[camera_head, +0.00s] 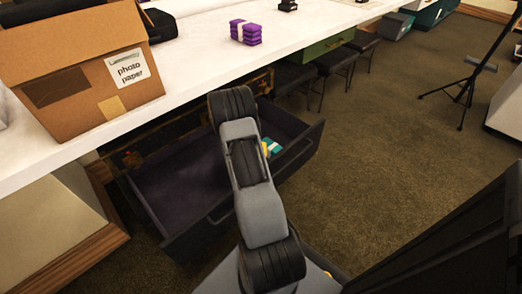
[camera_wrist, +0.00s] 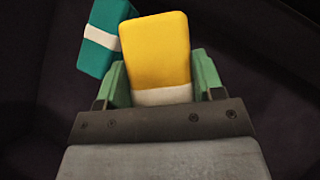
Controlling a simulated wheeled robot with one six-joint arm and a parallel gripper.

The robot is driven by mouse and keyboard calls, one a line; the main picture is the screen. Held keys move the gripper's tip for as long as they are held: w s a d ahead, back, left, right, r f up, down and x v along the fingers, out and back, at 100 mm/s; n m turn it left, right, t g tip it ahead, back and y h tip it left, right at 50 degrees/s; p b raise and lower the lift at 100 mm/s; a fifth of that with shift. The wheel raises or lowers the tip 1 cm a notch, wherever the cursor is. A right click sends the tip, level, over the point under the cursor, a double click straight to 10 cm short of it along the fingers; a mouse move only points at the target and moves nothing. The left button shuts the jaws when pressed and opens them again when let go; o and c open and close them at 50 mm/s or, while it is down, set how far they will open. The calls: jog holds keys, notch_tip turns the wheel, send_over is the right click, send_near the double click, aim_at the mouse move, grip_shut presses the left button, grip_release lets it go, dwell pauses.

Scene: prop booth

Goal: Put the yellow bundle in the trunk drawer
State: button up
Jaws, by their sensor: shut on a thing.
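The yellow bundle (camera_wrist: 157,52) with a white band is between the green fingers of my gripper (camera_wrist: 163,85) in the wrist view; the gripper is shut on it. In the head view only a small bit of yellow (camera_head: 265,148) shows beside my arm. The trunk drawer (camera_head: 185,185) is pulled open below the white counter, with a dark purple inside. A teal bundle (camera_wrist: 100,40) with a white band lies in the drawer, just left of the yellow bundle in the wrist view; it also shows in the head view (camera_head: 274,147). My arm hides the middle of the drawer.
A purple bundle (camera_head: 246,32) and a cardboard box (camera_head: 85,75) labelled "photo paper" stand on the white counter (camera_head: 195,60). Dark stools (camera_head: 335,62) stand under the counter's far part. A black tripod (camera_head: 468,85) stands at the right. The brown carpet between is clear.

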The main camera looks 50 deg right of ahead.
jog(key=d, duration=0.1)
jog(key=s+f+m+y, duration=0.1)
jog(key=d, duration=0.1)
jog(key=shift+s+d+f+m, duration=0.25)
jog(key=shift+s+d+m, duration=0.05)
jog(key=shift+m, duration=0.1)
jog(key=shift+s+d+f+m+y+b, duration=0.2)
jog(key=shift+d+f+m+y+b, duration=0.1)
jog(key=shift+f+y, duration=0.1)
notch_tip(320, 180, down, 6)
jog(key=b, duration=0.5)
jog(key=shift+f+b, duration=0.15)
jog(key=shift+b, duration=0.25)
jog(key=shift+f, duration=0.55)
jog(key=o, duration=1.2)
jog(key=shift+p+v, duration=1.55)
jog(key=shift+v, duration=2.25)
